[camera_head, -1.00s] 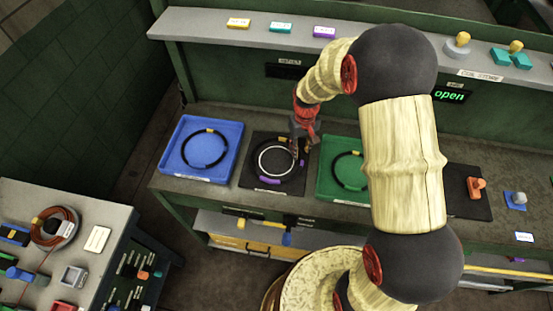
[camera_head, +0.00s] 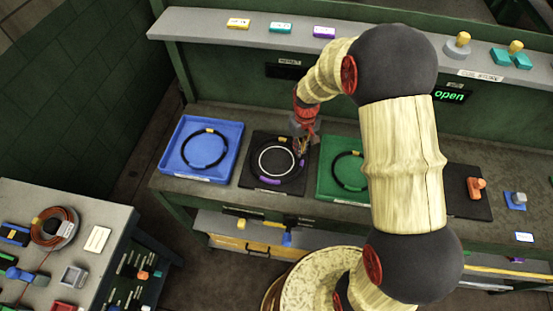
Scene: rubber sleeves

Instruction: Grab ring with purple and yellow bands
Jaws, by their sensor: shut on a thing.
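A black ring (camera_head: 255,158) with yellow and purple bands lies on the dark square mat (camera_head: 248,182), around a white circle line. Its yellow band shows at the back and a purple band at the front. My gripper (camera_head: 301,158) is at the right side of this ring, shut on it. The fingers are small here and partly hide that part of the ring. The ring still appears to lie at mat level.
A blue tray (camera_head: 168,168) on the left and a green tray (camera_head: 325,185) on the right each hold a black ring with a yellow band. Behind is a raised shelf (camera_head: 380,34) with coloured blocks. An orange-handled item (camera_head: 475,187) sits on a dark mat to the right.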

